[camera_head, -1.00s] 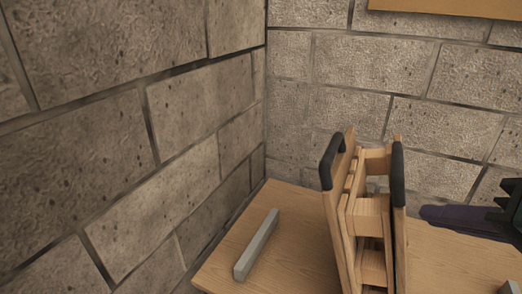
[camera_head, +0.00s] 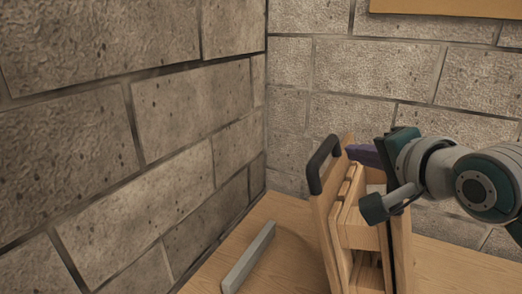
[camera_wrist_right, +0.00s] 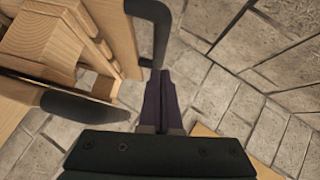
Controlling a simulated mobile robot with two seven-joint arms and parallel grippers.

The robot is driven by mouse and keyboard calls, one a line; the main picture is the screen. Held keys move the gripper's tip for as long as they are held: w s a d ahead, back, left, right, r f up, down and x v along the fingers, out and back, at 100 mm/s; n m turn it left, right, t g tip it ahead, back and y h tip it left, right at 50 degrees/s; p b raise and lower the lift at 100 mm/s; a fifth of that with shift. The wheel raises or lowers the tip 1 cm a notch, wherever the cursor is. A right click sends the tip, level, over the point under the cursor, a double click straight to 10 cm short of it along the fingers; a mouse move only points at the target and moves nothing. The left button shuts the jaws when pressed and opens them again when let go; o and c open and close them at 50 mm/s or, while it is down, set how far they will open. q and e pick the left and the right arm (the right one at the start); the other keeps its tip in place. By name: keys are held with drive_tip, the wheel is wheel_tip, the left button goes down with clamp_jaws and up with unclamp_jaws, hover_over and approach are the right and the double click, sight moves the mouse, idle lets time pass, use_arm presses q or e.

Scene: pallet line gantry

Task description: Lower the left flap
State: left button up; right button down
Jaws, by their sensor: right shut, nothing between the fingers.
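The left flap (camera_head: 324,226) is a wooden panel standing nearly upright on the left side of a slatted wooden stand, with a black handle (camera_head: 322,162) along its top. In the right wrist view this handle (camera_wrist_right: 151,25) is at the top. My right gripper (camera_head: 352,152) has dark purple fingers, shut and empty. They reach across the top of the stand to just right of the left handle; I cannot tell whether they touch it. In the wrist view the fingertips (camera_wrist_right: 160,75) are close to the handle's end. My left gripper is in neither view.
The right flap (camera_head: 402,250) stands upright under my right arm, which hides its top in the head view; its black handle (camera_wrist_right: 85,106) shows in the wrist view. A grey bar (camera_head: 248,257) lies on the wooden table (camera_head: 290,245) left of the stand. Stone walls close the left and back.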

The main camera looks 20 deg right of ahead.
sight(324, 157)
drive_tip(key=shift+w+a+f+p, duration=0.15)
drive_tip(key=shift+w+a+f, duration=0.4)
drive_tip(key=shift+w, duration=0.2)
drive_tip(key=shift+w+a+f+p, duration=0.15)
drive_tip(key=shift+w+a+f, duration=0.4)
drive_tip(key=shift+w, duration=0.15)
drive_tip(key=shift+w, duration=0.1)
